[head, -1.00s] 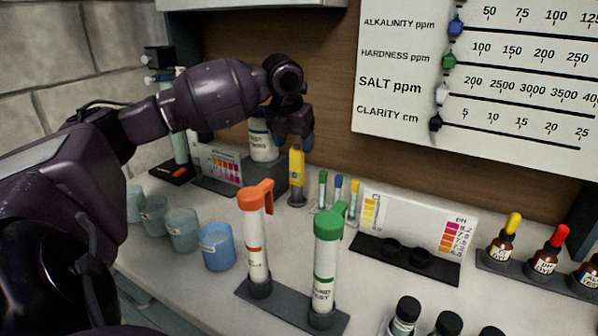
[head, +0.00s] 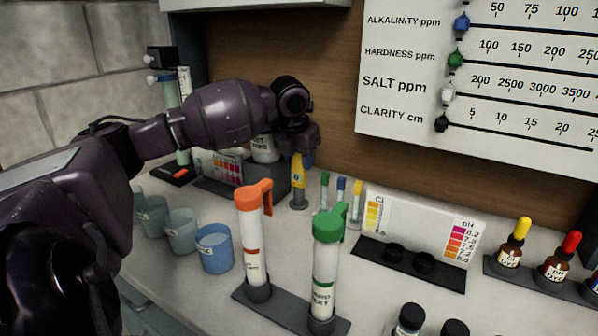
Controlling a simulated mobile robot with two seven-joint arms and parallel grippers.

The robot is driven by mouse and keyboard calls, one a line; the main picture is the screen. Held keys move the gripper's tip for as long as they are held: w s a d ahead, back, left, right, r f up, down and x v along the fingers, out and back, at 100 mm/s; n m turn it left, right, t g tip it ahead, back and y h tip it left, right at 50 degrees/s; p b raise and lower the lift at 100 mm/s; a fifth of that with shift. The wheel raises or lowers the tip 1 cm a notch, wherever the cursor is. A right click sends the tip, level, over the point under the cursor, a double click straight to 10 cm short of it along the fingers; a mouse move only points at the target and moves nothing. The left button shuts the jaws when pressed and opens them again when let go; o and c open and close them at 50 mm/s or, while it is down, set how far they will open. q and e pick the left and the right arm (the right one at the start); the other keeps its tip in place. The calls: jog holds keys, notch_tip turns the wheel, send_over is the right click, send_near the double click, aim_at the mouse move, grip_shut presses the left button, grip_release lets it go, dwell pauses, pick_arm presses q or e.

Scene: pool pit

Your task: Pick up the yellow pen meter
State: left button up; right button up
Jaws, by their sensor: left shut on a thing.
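The yellow pen meter (head: 298,180) stands upright in a small dark round holder (head: 299,201) at the back of the counter. My left gripper (head: 304,160) comes down over its top from above and is shut on it. The upper end of the meter is hidden by the gripper. My right gripper is not in view.
Green, blue and yellow vials (head: 341,190) stand just right of the meter. Orange-capped (head: 253,235) and green-capped (head: 327,260) tubes stand in front. A white bottle (head: 264,149) is behind my wrist. Several cups (head: 214,249) line the left; a pH chart (head: 430,225) is at right.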

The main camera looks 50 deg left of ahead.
pick_arm(q)
jog(key=shift+c, duration=0.7)
notch_tip(320, 180, up, 10)
jog(key=shift+f+p, duration=0.1)
jog(key=shift+p, duration=0.7)
